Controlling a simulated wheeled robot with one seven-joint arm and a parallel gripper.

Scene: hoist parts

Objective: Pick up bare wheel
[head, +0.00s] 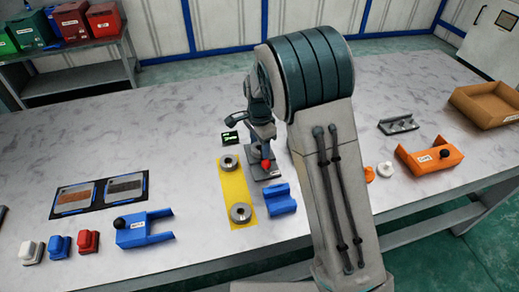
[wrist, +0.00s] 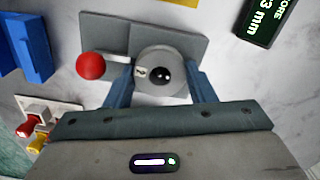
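A grey round wheel (wrist: 151,82) with a dark centre sits over a flat grey plate in the wrist view. My gripper (wrist: 160,80) has one finger on each side of it, the fingertips close to its rim. I cannot tell whether they press on it. A red ball knob (wrist: 91,66) on a short lever is just left of the wheel. In the head view my gripper (head: 257,150) points down at the grey plate (head: 268,172), hiding the wheel, with the red knob (head: 266,163) in front. Two metal rings (head: 228,163) (head: 240,213) lie on a yellow strip (head: 234,188) to the left.
A blue block (head: 281,200) stands close in front of the plate, and a small black display (head: 230,138) behind it. A blue holder (head: 143,229) and coloured buttons (head: 60,246) are at left. An orange holder (head: 429,156) and a brown tray (head: 490,103) are at right.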

